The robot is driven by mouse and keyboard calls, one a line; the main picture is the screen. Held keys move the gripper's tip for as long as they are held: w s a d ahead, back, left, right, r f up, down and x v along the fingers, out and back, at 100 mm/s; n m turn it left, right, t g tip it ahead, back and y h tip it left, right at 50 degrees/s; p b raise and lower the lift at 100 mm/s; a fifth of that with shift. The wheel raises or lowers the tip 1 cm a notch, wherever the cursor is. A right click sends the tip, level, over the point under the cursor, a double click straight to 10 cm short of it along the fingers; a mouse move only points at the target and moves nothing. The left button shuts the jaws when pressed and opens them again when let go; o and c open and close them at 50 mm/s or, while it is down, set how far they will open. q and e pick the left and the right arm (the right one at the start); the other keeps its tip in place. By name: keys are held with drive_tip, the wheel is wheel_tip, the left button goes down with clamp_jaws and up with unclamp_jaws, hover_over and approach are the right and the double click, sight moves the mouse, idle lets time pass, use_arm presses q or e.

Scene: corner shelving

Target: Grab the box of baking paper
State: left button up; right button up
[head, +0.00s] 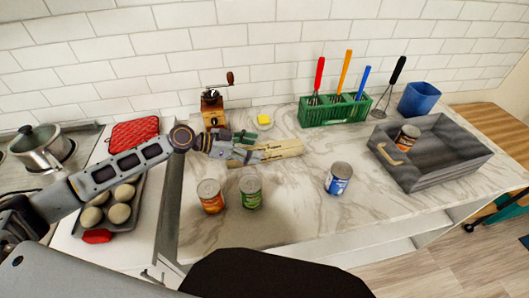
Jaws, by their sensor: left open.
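The box of baking paper (284,149) is a long, pale beige box with dark lettering. It lies on the marble counter in the middle of the head view, pointing left to right. My left gripper (255,149) comes in from the left and is open at the box's left part, covering some of that end. I cannot tell whether the fingers touch the box. My right gripper is not in view.
A coffee grinder (212,108) and green utensil rack (318,114) stand behind. A grey crate (448,165) is right.

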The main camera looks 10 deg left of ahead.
use_arm(q)
drive_tip(key=shift+x, duration=1.15)
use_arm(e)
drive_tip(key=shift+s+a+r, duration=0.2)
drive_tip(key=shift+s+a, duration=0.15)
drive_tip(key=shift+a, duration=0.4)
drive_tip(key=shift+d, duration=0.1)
